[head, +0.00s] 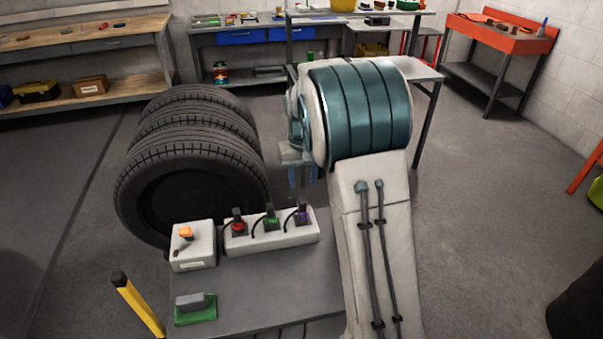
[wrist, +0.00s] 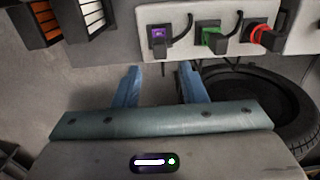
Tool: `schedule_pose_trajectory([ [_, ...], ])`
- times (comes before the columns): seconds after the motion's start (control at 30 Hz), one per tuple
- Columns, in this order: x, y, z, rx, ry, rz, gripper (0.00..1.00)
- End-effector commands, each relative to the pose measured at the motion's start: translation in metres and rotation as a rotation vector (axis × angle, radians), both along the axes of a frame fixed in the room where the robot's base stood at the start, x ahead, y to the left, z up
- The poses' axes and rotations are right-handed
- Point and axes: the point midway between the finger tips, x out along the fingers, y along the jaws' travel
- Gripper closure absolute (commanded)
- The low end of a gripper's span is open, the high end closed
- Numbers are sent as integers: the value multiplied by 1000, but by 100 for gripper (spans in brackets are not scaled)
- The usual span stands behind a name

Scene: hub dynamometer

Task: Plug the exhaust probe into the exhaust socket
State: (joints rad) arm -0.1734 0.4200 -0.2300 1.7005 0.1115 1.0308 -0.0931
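A white strip (head: 290,236) on the grey cart top carries a red (head: 237,226), a green (head: 271,220) and a purple (head: 302,215) fitting, each with a black block and a dark cable. In the wrist view the purple (wrist: 158,34), green (wrist: 212,38) and red (wrist: 258,34) fittings lie ahead of my fingers. No label tells which is the exhaust probe or the exhaust socket. My gripper (wrist: 160,66) is open and empty, its blue fingers apart, short of the strip. In the head view my gripper (head: 303,178) is partly hidden by my arm, behind the strip.
A white box (head: 193,250) with an orange switch stands left of the strip. A grey block on a green base (head: 195,308) lies in front. Stacked tyres (head: 185,185) stand at left, near a yellow post (head: 137,305). Orange and white slotted parts (wrist: 45,20) sit upper left in the wrist view.

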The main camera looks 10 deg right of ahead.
Motion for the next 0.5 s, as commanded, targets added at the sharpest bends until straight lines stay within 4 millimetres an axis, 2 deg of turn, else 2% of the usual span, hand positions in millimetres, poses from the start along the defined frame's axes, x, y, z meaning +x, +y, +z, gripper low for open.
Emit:
schedule_pose_trajectory([
  [0.27, 3, 0, -13, -3, 4, 1, 62],
  [0.5, 2, 0, -38, -3, 5, 2, 62],
])
